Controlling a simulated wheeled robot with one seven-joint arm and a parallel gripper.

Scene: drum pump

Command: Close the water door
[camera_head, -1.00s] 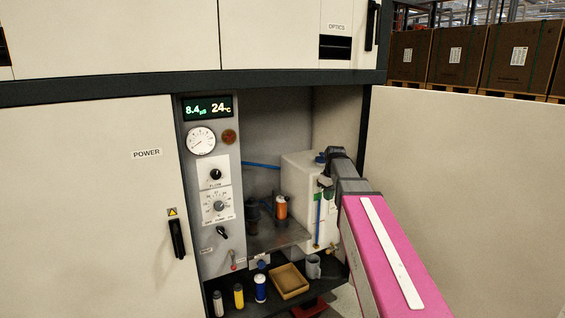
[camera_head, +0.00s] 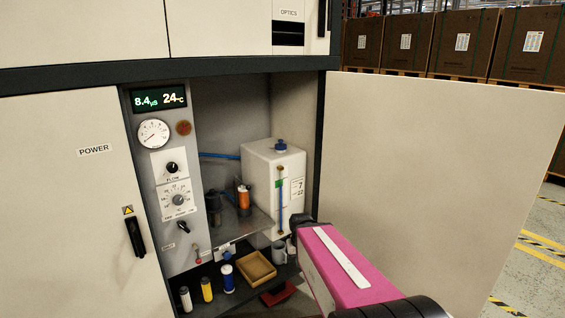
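The water door (camera_head: 440,175) is a large cream panel standing wide open to the right of the cabinet opening, hinged at the dark frame post (camera_head: 322,150). Its free edge is at the far right. The arm's dark far end shows at the lower right of the opening. My gripper's fingers cannot be made out, so whether they are open or shut is hidden. No contact between the arm and the door can be seen.
Inside the opening are a white tank (camera_head: 262,180), a gauge panel (camera_head: 165,200), a brown tray (camera_head: 257,270), a grey mug (camera_head: 279,252) and several small bottles. The closed POWER door (camera_head: 80,190) is at left. Pallets of boxes (camera_head: 450,42) stand behind. Striped floor shows at right.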

